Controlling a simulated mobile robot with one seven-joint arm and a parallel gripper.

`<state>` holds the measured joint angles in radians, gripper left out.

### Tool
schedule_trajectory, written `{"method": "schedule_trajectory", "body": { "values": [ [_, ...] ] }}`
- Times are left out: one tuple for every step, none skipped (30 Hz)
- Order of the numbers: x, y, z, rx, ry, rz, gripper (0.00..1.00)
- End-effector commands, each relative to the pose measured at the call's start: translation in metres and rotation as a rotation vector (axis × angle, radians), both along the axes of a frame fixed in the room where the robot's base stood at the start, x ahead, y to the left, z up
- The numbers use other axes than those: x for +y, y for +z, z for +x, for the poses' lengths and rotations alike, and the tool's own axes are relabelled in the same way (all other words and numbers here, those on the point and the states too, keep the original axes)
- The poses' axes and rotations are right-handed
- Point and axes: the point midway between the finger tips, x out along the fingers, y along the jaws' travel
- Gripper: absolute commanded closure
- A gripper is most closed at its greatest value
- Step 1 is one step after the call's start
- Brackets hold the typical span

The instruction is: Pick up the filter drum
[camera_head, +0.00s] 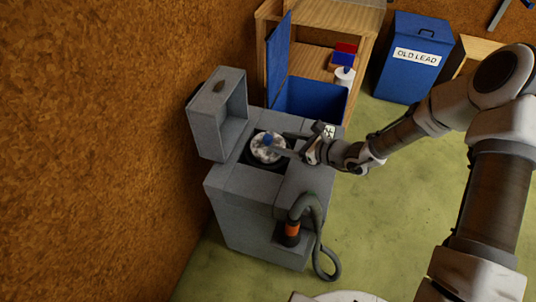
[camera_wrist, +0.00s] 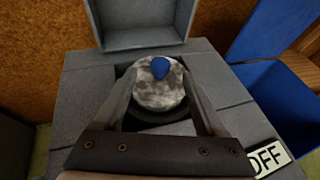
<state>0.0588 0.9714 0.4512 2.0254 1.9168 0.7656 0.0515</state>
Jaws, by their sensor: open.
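The filter drum is a mottled whitish, round piece with a blue knob on top. In the head view the drum (camera_head: 266,152) sits in the square opening in the top of a grey machine (camera_head: 240,190). In the wrist view the drum (camera_wrist: 158,92) lies between my gripper's fingers, its blue knob (camera_wrist: 160,67) near the fingertips. My gripper (camera_head: 285,150) reaches in from the right over the opening. In the wrist view my gripper (camera_wrist: 160,78) is open, one finger on either side of the drum. I cannot tell whether the fingers touch it.
The machine's box-like lid (camera_head: 218,112) stands open at the left, near the brown wall. A wooden cabinet (camera_head: 310,62) and a blue "OLD LEAD" bin (camera_head: 412,60) stand behind. An "OFF" sign (camera_wrist: 270,158) lies beside my gripper.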

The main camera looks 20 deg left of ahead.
Motion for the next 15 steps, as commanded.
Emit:
{"method": "schedule_trajectory", "body": {
  "values": [
    [0.005, -0.005, 0.001, 0.000, 0.002, 0.001, 0.27],
    [0.009, -0.007, 0.001, 0.000, 0.002, 0.001, 0.27],
    [0.014, -0.010, 0.003, 0.001, 0.002, 0.001, 0.27],
    [0.018, -0.013, 0.004, 0.000, 0.002, 0.001, 0.27],
    [0.022, -0.015, 0.005, -0.001, 0.002, 0.002, 0.27],
    [0.028, -0.017, 0.006, -0.001, 0.004, 0.002, 0.27],
    [0.032, -0.018, 0.007, 0.000, 0.003, 0.001, 0.27],
    [0.035, -0.020, 0.008, 0.000, 0.001, 0.001, 0.27],
    [0.039, -0.021, 0.009, 0.000, 0.001, 0.000, 0.27],
    [0.041, -0.021, 0.009, 0.000, 0.001, 0.000, 0.27],
    [0.042, -0.021, 0.009, 0.000, 0.001, 0.000, 0.27],
    [0.042, -0.020, 0.009, 0.000, 0.001, 0.000, 0.27],
    [0.042, -0.020, 0.009, 0.000, 0.000, 0.000, 0.27],
    [0.042, -0.020, 0.009, 0.000, 0.000, 0.000, 0.27],
    [0.042, -0.020, 0.009, 0.000, 0.000, 0.000, 0.27]
  ]
}}
